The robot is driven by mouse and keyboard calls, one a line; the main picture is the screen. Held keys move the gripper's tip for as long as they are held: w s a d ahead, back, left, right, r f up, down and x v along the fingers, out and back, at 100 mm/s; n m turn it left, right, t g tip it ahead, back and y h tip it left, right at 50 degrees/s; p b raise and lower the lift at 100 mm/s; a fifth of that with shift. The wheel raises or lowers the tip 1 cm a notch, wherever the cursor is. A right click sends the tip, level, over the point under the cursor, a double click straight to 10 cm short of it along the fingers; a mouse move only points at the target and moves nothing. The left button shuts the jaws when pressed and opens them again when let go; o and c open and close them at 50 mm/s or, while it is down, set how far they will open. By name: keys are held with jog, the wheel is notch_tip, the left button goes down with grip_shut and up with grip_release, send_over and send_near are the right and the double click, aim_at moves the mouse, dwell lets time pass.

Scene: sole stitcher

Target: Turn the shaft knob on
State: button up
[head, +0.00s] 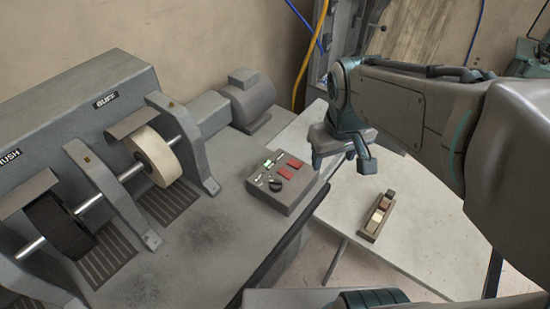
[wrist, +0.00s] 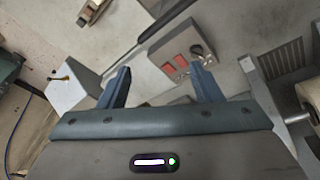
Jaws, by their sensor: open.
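I cannot read which position the knob points to. My gripper (head: 340,170) is open and empty, to the right of the box and apart from it; its two fingers also show in the wrist view (wrist: 161,85).
A buffing wheel (head: 159,156) and a dark brush wheel (head: 60,225) stand on a shaft at the left, with a motor (head: 248,100) behind.

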jog(key=w+a+f+n+g, duration=0.1)
jog(key=w+a+f+n, duration=0.4)
jog(key=w, duration=0.3)
jog(key=n+g+b, duration=0.2)
send_over(276, 182)
notch_tip(276, 182, down, 8)
notch_tip(276, 182, down, 13)
jog(key=shift+r+p, duration=0.2)
jog(key=shift+p, duration=0.8)
jog(key=c, duration=1)
